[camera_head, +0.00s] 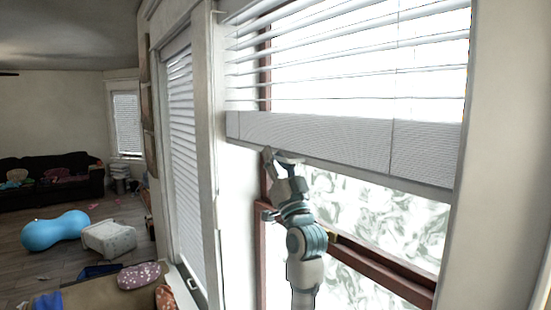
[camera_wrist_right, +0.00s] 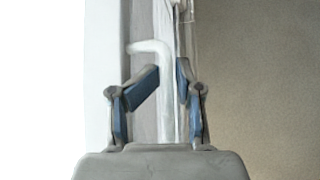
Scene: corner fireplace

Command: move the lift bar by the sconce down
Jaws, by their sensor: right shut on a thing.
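A window blind (camera_head: 330,135) is partly lowered, with its thick bottom rail across the upper part of the window. A pale lift bar (camera_head: 291,159) shows at the rail's lower edge, towards its left end. My right gripper (camera_head: 281,165) reaches up to it from below and is shut on it. In the right wrist view the lift bar (camera_wrist_right: 152,47) is a white bent rod that runs down between the two blue-padded fingers of my right gripper (camera_wrist_right: 169,84). The fingers hide part of it. My left gripper is not in view. I see no sconce.
The red-brown window frame (camera_head: 375,262) runs below the blind. A second blind (camera_head: 184,140) hangs to the left. Further left on the floor are a blue peanut-shaped ball (camera_head: 55,230) and a white basket (camera_head: 109,239); a dark sofa (camera_head: 50,180) stands behind.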

